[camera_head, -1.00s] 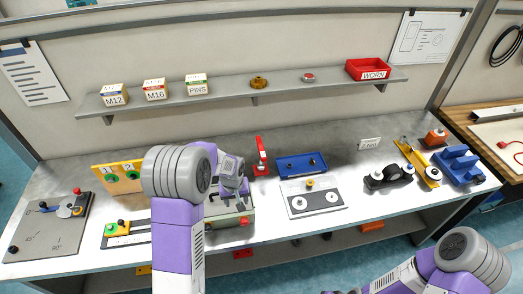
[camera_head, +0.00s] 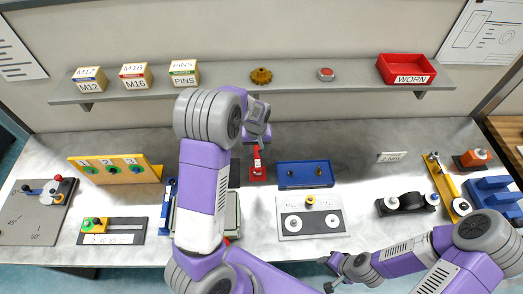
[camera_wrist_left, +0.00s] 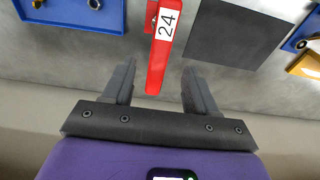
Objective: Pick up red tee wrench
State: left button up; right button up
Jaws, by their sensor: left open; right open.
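The red tee wrench (camera_head: 257,172), a red piece with a white "24" label, stands on the bench at the middle, left of a blue tray. My left gripper (camera_head: 257,137) is just above and behind it in the head view, partly covering its top. In the left wrist view the red wrench (camera_wrist_left: 160,62) reaches between the two spread fingers of my left gripper (camera_wrist_left: 158,70), with a gap on each side. I cannot tell how deep it sits between them. My right gripper (camera_head: 328,273) is open and empty at the bench's front edge.
The blue tray (camera_head: 304,184) is close to the wrench's right. My left arm hides some bench items. A shelf (camera_head: 290,82) with boxes and a red bin (camera_head: 406,70) runs behind. The back strip is clear.

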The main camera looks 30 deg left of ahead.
aim_at(257, 153)
pick_arm(q)
jog(key=shift+s+f, duration=0.25)
jog(key=shift+f, duration=0.25)
jog(key=f, duration=0.1)
jog(key=w+f, duration=0.1)
jog(key=f, duration=0.2)
jog(key=shift+w+a+f+p, duration=0.25)
jog(key=shift+f+p, duration=0.05)
jog(key=shift+p, duration=0.1)
jog(key=shift+f, duration=0.25)
jog(key=shift+c, duration=0.3)
grip_shut()
